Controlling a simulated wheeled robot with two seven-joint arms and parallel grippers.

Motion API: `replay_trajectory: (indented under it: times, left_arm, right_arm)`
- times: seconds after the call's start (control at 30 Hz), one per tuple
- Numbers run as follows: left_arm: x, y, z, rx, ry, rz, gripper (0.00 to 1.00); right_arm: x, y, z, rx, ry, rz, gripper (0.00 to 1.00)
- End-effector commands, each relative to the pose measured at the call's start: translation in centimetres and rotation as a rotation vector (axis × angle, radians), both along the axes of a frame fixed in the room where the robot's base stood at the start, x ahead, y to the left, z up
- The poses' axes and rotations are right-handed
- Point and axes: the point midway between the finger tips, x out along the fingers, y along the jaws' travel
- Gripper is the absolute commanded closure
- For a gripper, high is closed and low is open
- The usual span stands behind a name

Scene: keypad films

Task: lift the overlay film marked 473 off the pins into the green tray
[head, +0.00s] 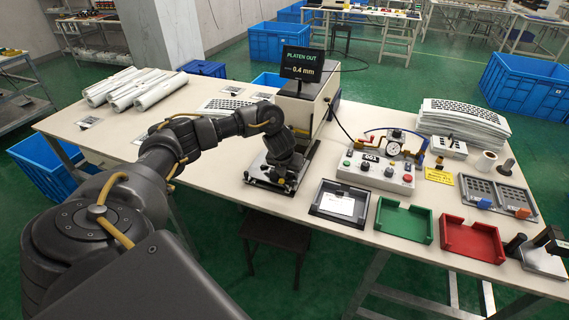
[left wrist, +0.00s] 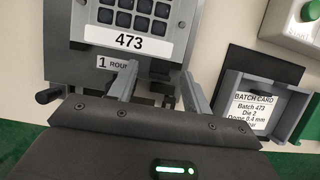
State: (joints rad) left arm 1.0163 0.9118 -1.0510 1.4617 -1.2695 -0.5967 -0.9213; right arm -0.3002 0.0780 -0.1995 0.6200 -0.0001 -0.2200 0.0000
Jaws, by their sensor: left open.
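The overlay film marked 473 (left wrist: 128,40), white-edged with dark keys, lies on a grey plate (left wrist: 80,62) at the top of the left wrist view. In the head view this plate (head: 254,181) is at the table's front edge, mostly covered by my arm. My left gripper (left wrist: 160,78) is open, its two fingers at the film's near edge; nothing shows between them but the plate. In the head view the left gripper (head: 279,178) is over the plate. The green tray (head: 403,220) stands empty to the right.
A dark tray with a batch card (head: 340,206) lies between plate and green tray; a red tray (head: 472,240) is further right. Behind are a control box (head: 372,172) with gauge and a press with display (head: 302,64). White rolls (head: 130,88) lie at the left.

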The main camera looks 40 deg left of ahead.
Motion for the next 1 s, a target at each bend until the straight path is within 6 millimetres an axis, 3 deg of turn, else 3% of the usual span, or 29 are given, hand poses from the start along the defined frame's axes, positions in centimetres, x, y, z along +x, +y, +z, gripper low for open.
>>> replay_trajectory:
  times: [0.07,0.4,0.77,1.0]
  left_arm:
    - [0.0,0.0,0.0,0.0,0.0,0.0,0.55]
    - [0.0,0.0,0.0,0.0,0.0,0.0,0.99]
    - [0.0,0.0,0.2,-0.001,0.0,0.0,1.0]
    - [0.1,-0.1,2.2,-0.002,-0.004,-0.001,1.0]
  right_arm:
    - [0.0,0.0,0.0,0.0,0.0,0.0,1.0]
    - [0.0,-0.1,0.0,-0.001,0.0,0.001,1.0]
    - [0.0,-0.3,-0.1,-0.003,-0.001,0.002,1.0]
    - [0.0,-0.3,-0.8,-0.003,-0.001,0.002,1.0]
